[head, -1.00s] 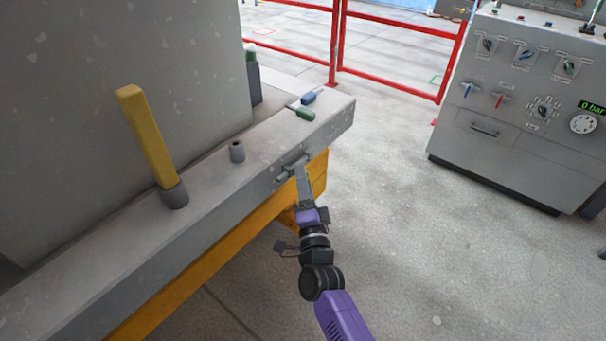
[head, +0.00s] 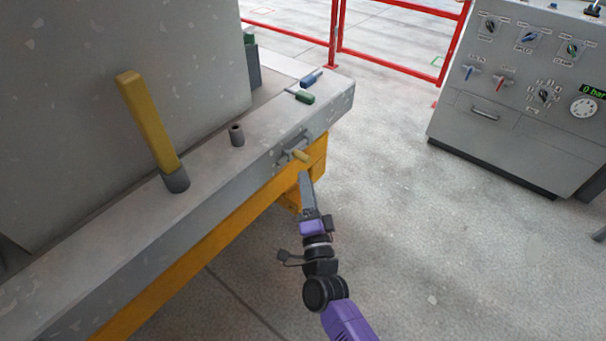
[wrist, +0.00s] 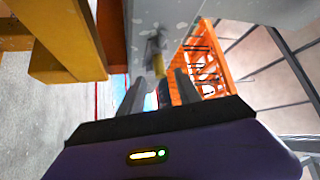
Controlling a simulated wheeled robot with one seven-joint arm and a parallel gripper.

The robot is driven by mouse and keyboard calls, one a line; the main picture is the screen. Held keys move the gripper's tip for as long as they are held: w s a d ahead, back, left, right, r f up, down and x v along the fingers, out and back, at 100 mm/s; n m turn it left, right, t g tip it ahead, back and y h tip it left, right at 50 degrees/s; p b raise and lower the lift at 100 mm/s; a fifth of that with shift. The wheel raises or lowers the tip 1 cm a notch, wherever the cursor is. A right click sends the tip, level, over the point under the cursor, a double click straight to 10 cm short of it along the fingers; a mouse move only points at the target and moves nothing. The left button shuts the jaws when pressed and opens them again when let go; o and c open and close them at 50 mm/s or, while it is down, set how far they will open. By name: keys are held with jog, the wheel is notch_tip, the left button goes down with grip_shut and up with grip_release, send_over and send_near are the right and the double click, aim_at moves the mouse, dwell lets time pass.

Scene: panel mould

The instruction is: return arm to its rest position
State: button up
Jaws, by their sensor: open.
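My gripper (head: 306,178) is open and empty in the head view, just in front of and below a small yellow-ended fitting (head: 299,155) on the side of the grey ledge. A gap shows between the fingertips and the fitting. In the wrist view the two fingers of my gripper (wrist: 156,92) stand apart, with the yellow fitting (wrist: 158,66) beyond them. My purple and black arm reaches up from the lower right in the head view.
The grey ledge (head: 110,238) carries a yellow handle (head: 147,120) in a socket, an empty socket (head: 236,135), a green tool (head: 300,96) and a blue tool (head: 311,77). An orange beam (head: 185,275) runs below. A control cabinet (head: 515,110) stands right; floor between is clear.

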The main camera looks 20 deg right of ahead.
jog(key=s+d+r+n+g+y+p, duration=0.1)
jog(key=s+r+n, duration=0.4)
jog(key=s, duration=0.9)
jog(key=s+d+r+n+g+p, duration=0.2)
jog(key=s+r+n+p, duration=0.3)
jog(key=s, duration=1)
jog(key=s+d+r+n+g+y+p, duration=0.1)
jog(key=s+d+r+n+g+p, duration=0.1)
jog(key=s, duration=1.3)
notch_tip(320, 180, up, 4)
jog(key=n+g+p, duration=0.1)
jog(key=n+p, duration=0.1)
jog(key=n, duration=0.2)
jog(key=shift+s+d+f+y, duration=0.15)
jog(key=shift+s+d+y, duration=0.05)
jog(key=shift+y, duration=0.1)
jog(key=shift+c, duration=0.4)
